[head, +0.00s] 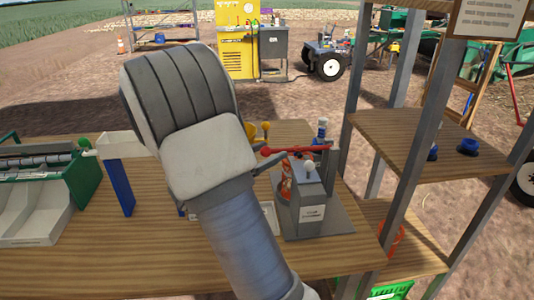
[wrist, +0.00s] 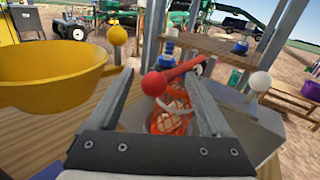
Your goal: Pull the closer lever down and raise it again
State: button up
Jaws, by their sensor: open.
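The closer lever (head: 300,150) is a red bar with a red ball at its near end, on top of a grey machine (head: 314,210). In the wrist view the lever's red ball (wrist: 154,84) lies between my two fingers, with the bar running back to the right. My gripper (wrist: 157,76) is open, its fingers on either side of the ball with gaps showing. In the head view my wrist hides most of the gripper. An orange net bag (wrist: 171,118) with pale contents sits below the lever, against the machine.
A white knob (wrist: 260,81) stands right of the lever, and a yellow bowl (wrist: 50,72) and yellow ball (wrist: 118,35) stand left. A wooden shelf with metal posts (head: 440,140) rises on the right. A green-sided tray (head: 85,185) lies on the table's left.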

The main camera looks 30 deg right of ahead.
grip_shut()
dwell(0.3)
dwell(0.3)
